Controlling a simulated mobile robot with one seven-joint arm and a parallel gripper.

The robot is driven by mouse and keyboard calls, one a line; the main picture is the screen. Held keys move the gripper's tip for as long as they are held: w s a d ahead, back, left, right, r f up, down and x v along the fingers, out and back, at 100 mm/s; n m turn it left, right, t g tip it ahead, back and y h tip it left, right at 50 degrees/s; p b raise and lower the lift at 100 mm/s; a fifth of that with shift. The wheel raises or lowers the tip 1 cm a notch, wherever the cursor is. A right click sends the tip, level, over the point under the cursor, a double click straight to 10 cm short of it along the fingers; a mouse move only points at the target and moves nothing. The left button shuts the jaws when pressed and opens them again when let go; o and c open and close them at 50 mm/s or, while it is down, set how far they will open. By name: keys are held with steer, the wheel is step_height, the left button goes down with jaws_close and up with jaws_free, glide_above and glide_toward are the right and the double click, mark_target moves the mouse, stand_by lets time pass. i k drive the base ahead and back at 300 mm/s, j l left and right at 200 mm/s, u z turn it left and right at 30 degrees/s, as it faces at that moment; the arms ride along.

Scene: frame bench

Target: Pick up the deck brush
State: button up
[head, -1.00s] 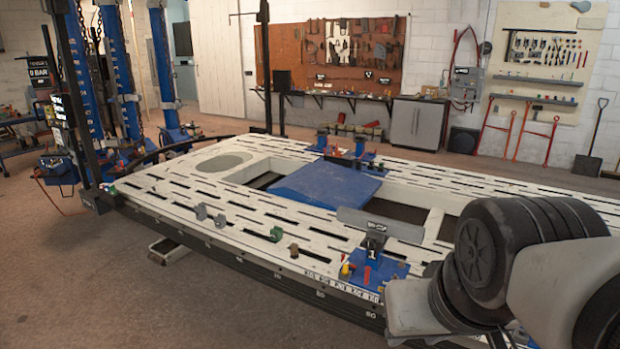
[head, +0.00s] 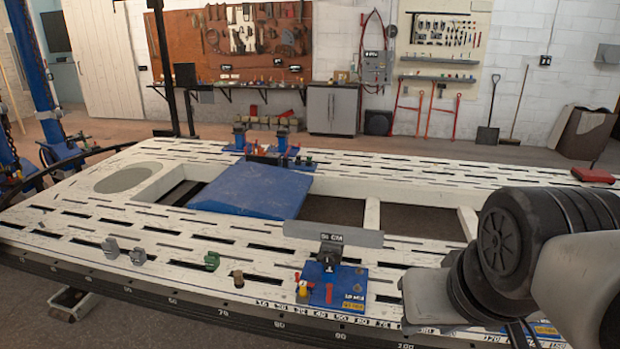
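A long-handled brush (head: 534,75), which looks like the deck brush, leans upright against the white back wall at the right in the head view. My arm links fill the lower right of the view. My gripper is not in view.
A large white slotted frame bench (head: 130,215) lies between me and the back wall. A shovel (head: 490,115) leans left of the brush, and a dark bin (head: 587,132) stands right. A red object (head: 593,175) lies on the bench's far right. Floor shows behind the bench.

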mark_target(239, 283)
steer(key=i+j+z, duration=0.1)
steer(key=j, duration=0.25)
steer(key=i+j, duration=0.3)
steer(key=i+j+z, duration=0.15)
steer(key=j, duration=0.25)
steer(key=i+j, duration=0.2)
steer(key=j, duration=0.2)
steer(key=i+j, duration=0.2)
steer(key=j, duration=0.15)
steer(key=i+j, duration=0.2)
steer(key=j, duration=0.2)
steer(key=i+j, duration=0.2)
steer(key=j, duration=0.15)
steer(key=i+j, duration=0.15)
steer(key=j, duration=0.25)
steer(key=i+j, duration=0.2)
steer(key=j, duration=0.15)
steer(key=i+j, duration=0.2)
steer(key=j, duration=0.2)
steer(key=l+z, duration=0.05)
